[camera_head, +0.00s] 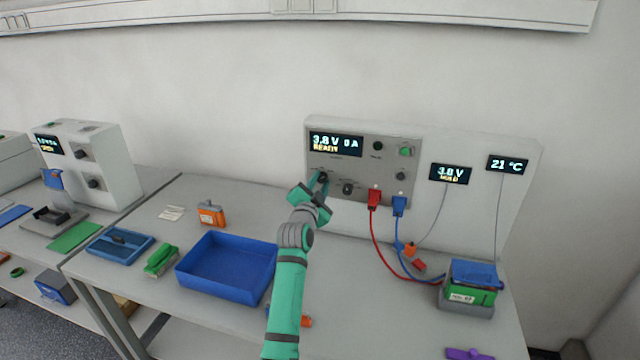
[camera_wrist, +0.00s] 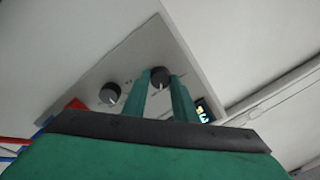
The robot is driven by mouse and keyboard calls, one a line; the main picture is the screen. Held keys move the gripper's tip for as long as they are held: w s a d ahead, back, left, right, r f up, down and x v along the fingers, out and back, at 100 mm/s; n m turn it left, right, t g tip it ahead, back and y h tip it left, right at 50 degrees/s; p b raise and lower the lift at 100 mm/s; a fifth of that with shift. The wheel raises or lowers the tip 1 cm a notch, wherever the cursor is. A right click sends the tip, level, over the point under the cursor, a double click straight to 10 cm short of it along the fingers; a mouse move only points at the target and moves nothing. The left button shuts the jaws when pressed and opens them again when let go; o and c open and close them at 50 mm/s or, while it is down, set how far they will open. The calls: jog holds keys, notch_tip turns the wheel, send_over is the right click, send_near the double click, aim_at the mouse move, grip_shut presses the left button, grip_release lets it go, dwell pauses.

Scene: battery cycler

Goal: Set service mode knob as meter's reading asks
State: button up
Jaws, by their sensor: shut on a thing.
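The grey cycler panel (camera_head: 362,158) stands at the back of the bench, its display (camera_head: 336,143) showing 3.8 V, 0 A and a yellow word like READY. The separate meter (camera_head: 449,173) to its right reads 3.8 V, with a small yellow word below that looks like HOLD. My gripper (camera_head: 322,182) is at the panel's lower left, shut on a dark round knob (camera_wrist: 160,77), which shows between the fingertips in the wrist view. A second dark knob (camera_head: 347,187) is just right of it and free. The knob labels are too small to read.
Red (camera_head: 373,199) and blue (camera_head: 399,205) plugs with cables sit right of the knobs, running to a green battery (camera_head: 472,295). A blue tray (camera_head: 225,267) lies left of my arm. A 21 °C display (camera_head: 508,164) is at far right.

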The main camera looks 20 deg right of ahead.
jog(key=shift+m, duration=0.6)
jog(key=o, duration=1)
jog(key=shift+o, duration=0.2)
jog(key=shift+s, duration=0.1)
jog(key=v, duration=1)
jog(key=shift+s, duration=0.3)
jog(key=shift+a, duration=0.15)
